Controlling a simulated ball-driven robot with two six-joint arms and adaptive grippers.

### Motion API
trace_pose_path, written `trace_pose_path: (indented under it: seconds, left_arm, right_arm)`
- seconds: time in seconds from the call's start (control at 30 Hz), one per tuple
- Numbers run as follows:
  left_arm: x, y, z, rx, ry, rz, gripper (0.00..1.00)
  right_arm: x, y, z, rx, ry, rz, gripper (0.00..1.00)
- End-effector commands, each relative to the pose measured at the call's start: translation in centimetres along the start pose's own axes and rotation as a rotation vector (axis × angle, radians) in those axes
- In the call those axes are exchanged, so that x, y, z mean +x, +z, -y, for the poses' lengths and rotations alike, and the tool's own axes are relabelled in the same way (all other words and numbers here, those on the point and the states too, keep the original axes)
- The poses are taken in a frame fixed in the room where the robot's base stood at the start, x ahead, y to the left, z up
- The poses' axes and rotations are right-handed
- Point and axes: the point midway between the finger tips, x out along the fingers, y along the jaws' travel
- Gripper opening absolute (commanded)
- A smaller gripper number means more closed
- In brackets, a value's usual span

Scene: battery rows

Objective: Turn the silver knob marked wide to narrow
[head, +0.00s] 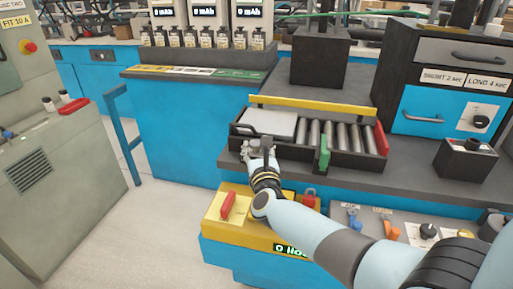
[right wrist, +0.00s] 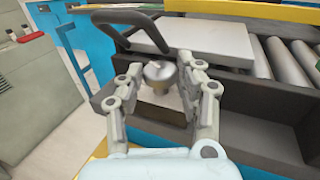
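The silver knob (right wrist: 160,74) shows in the right wrist view, on a small mount at the front of the dark roller tray. My right gripper (right wrist: 160,63) is open around it, one finger on each side. The right finger is very close to the knob; I cannot tell whether it touches. In the head view my right gripper (head: 259,148) is at the tray's front left corner and largely hides the knob. No wide or narrow marking is legible. My left gripper is not in view.
A black bent handle (right wrist: 140,22) rises just behind the knob. A grey plate (head: 269,123) and several metal rollers (head: 343,134) lie in the tray, with a green block (head: 325,153) at its front. A yellow box with a red switch (head: 228,205) stands below my forearm.

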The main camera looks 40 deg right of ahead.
Motion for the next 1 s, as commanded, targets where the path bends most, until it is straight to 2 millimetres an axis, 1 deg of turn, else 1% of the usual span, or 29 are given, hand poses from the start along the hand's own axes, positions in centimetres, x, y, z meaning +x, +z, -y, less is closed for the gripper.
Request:
trace_pose_path:
  seconds: [0.03,0.1,0.13,0.43,0.63,0.77,0.87,1.0]
  left_arm:
    - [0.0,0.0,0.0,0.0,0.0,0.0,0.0]
    - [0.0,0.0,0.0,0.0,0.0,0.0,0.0]
    - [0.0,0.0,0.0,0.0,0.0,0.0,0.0]
    - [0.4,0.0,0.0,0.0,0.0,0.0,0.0]
    - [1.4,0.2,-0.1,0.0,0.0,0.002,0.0]
    - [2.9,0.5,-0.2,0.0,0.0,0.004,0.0]
    - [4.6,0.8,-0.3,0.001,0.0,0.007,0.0]
    - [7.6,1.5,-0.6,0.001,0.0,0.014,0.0]
  right_arm:
    - [0.0,0.0,0.0,0.0,0.0,0.0,0.15]
    - [0.0,0.0,0.0,0.0,0.0,0.0,0.06]
    - [0.0,0.0,0.0,0.0,0.0,0.0,0.04]
    - [0.0,-0.1,-0.1,0.001,-0.039,0.001,0.03]
    - [0.0,-0.2,-0.5,0.003,-0.146,0.0,0.03]
    - [0.1,-0.5,-0.7,0.005,-0.252,-0.001,0.03]
    - [0.1,-0.7,-0.9,0.006,-0.346,0.0,0.03]
    - [0.2,-1.0,-1.1,0.005,-0.479,-0.001,0.03]
